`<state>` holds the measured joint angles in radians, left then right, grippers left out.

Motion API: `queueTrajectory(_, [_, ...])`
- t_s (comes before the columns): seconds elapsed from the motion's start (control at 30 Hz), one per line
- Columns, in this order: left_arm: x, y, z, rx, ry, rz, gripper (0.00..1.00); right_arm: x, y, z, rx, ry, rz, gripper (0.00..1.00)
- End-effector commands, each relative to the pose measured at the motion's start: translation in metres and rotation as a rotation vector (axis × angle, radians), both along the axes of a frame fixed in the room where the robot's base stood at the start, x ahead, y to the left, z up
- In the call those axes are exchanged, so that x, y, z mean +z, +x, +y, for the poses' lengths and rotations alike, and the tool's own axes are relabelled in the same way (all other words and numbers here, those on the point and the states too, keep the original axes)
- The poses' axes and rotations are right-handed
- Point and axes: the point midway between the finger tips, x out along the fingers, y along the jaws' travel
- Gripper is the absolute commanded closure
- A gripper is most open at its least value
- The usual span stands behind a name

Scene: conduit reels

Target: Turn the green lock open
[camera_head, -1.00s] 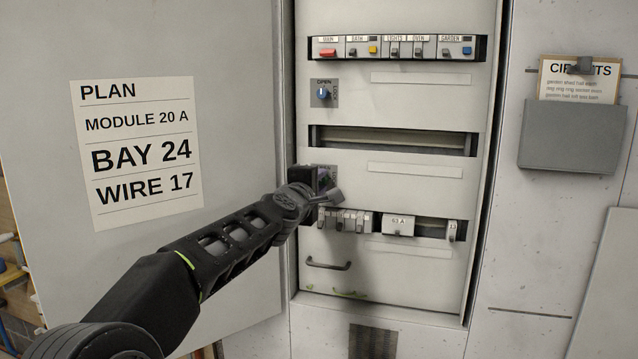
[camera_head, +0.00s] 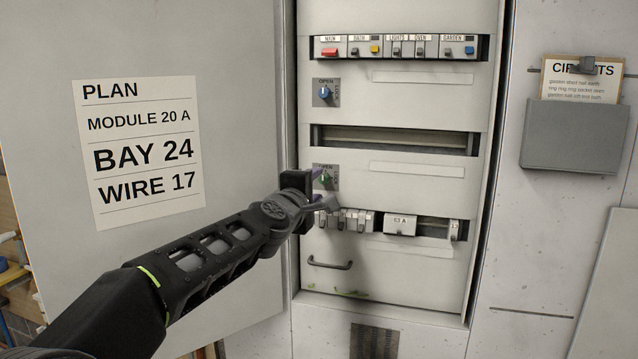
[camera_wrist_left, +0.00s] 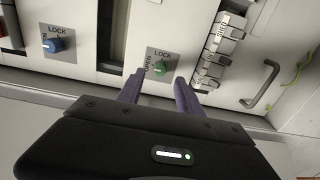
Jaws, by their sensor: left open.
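The green lock (camera_head: 326,178) is a small green knob on a grey plate marked OPEN above and LOCK at its right side, in the middle of the cabinet. In the left wrist view the green knob (camera_wrist_left: 161,69) shows just beyond and between the purple fingertips. My left gripper (camera_head: 318,188) is open in front of the plate's lower left; it also shows in the left wrist view (camera_wrist_left: 159,82) with nothing between its fingers. I cannot tell exactly where the knob points. My right gripper is in neither view.
A similar blue lock (camera_head: 325,92) sits higher up and also shows in the left wrist view (camera_wrist_left: 54,44). Modules (camera_head: 345,219) sit in the row just below the green lock. A handle (camera_head: 330,264) is lower down. The open cabinet door (camera_head: 240,100) stands at the left.

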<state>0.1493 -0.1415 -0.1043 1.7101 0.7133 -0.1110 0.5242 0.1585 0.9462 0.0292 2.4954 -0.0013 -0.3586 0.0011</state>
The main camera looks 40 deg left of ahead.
Motion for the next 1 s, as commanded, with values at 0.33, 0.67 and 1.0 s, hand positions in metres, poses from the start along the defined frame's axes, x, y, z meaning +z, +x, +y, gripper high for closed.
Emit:
queueTrajectory(0.33, [0.001, -0.032, -0.011, 0.001, 0.001, 0.0, 0.57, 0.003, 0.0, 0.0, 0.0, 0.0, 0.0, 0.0])
queueTrajectory(0.67, [0.001, -0.031, -0.011, 0.0, 0.0, 0.0, 0.57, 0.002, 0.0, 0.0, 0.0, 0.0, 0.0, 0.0])
queueTrajectory(1.0, [-0.009, -0.031, -0.011, 0.008, 0.15, 0.057, 0.57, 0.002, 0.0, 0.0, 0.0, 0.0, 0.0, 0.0])
